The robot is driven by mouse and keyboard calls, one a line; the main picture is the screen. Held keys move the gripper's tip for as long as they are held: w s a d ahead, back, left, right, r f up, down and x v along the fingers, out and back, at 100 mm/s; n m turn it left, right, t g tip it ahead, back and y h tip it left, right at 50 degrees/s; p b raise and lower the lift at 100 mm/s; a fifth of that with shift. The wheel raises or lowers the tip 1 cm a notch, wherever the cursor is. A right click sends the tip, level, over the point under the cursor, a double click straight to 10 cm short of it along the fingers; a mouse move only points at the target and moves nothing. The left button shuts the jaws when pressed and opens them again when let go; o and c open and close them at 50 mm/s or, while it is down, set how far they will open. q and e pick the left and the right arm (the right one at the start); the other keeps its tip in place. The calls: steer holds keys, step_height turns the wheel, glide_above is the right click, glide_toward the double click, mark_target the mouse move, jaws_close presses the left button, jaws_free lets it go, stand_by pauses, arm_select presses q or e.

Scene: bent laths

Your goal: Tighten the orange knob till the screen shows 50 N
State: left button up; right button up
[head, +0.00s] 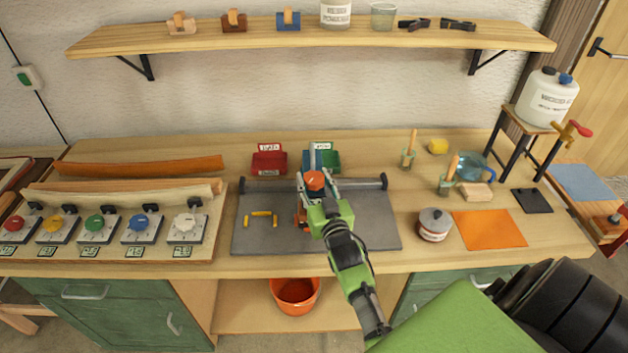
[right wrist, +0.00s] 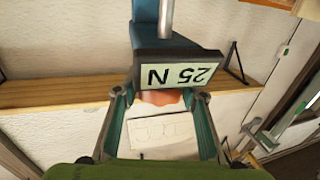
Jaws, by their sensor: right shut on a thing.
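The screen (right wrist: 186,76) appears upside down there and reads 25 N. It partly covers the knob. In the head view the reading is too small to make out. My left gripper is not in view.
Several dials stand at left. A lidded pot (head: 434,226) and an orange mat (head: 489,230) lie at right. A shelf (head: 200,42) runs above.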

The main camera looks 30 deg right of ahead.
mark_target(317, 187)
steer(key=shift+r, duration=0.15)
steer(key=o, duration=1.1)
steer(key=shift+w, duration=0.1)
steer(key=shift+o, duration=0.2)
steer(key=shift+s+a+f, duration=0.1)
steer(key=shift+s+f, duration=0.1)
steer(key=shift+s, duration=0.25)
steer(key=v, duration=0.6)
steer(key=shift+s+a+r, duration=0.1)
steer(key=shift+s, duration=0.2)
